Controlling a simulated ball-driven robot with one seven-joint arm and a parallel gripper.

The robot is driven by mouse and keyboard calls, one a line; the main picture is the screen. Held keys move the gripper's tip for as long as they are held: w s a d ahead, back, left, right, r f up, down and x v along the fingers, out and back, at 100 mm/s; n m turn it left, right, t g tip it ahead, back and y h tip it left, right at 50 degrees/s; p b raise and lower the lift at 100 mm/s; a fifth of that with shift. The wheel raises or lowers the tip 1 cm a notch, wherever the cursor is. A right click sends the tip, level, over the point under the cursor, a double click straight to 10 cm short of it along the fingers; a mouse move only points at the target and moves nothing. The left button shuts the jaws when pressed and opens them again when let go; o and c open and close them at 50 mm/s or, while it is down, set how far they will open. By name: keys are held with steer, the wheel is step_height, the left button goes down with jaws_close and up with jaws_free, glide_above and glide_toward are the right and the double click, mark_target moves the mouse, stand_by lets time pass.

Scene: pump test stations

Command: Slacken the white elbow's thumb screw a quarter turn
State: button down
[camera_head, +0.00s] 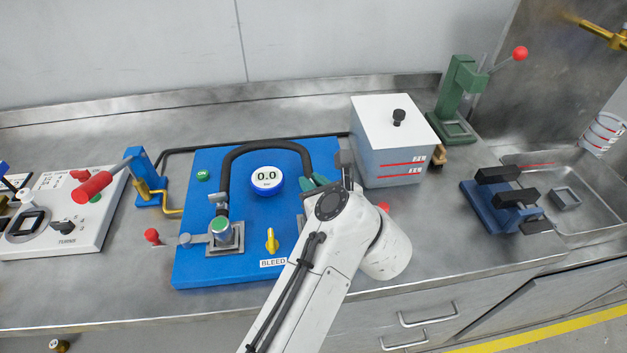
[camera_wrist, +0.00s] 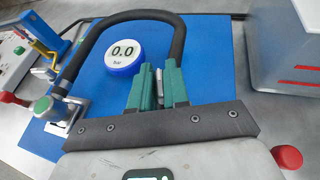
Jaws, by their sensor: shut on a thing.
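A black hose (camera_head: 262,147) arches over the blue pump board (camera_head: 200,275); it also shows in the wrist view (camera_wrist: 140,15). Its left end meets a grey fitting with a green cap (camera_head: 222,228). Its right end runs down behind my gripper (camera_head: 318,185), where the fingers and wrist hide the fitting and any white elbow. In the wrist view, the green fingers of my gripper (camera_wrist: 158,88) are closed on a narrow pale-grey piece (camera_wrist: 159,80), apparently the thumb screw. Most of that piece is hidden between the fingers.
A round gauge (camera_head: 267,179) reads 0.0 bar. A yellow bleed lever (camera_head: 272,241) stands left of my forearm. A white box (camera_head: 385,130) stands close at the right, with a red knob (camera_head: 384,207) in front. Red knob (camera_head: 151,235) stands left of the board.

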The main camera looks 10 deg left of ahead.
steer(key=n+g+y+p, duration=0.1)
steer(key=n, duration=0.1)
steer(key=n+g+y+p, duration=0.1)
steer(key=g+y+p, duration=0.1)
steer(key=shift+w+d+r+n, duration=0.1)
steer(key=shift+d+r+n, duration=0.1)
steer(key=shift+n, duration=0.2)
steer(key=n+g+y+p, duration=0.2)
steer(key=n+g+p, duration=0.1)
steer(key=p, duration=0.1)
steer(key=shift+g, duration=0.4)
steer(key=n+g+y+p, duration=0.1)
steer(key=n+g, duration=0.1)
steer(key=n, duration=0.1)
steer(key=shift+a+f+g+p, duration=0.1)
steer(key=shift+g+p, duration=0.3)
steer(key=shift+f+n+g+p, duration=0.15)
steer(key=shift+n+g+p, duration=0.25)
steer(key=shift+n+g, duration=1.1)
steer(key=shift+g, duration=0.3)
steer(key=shift+a, duration=0.1)
steer(key=c, duration=1.2)
jaws_free()
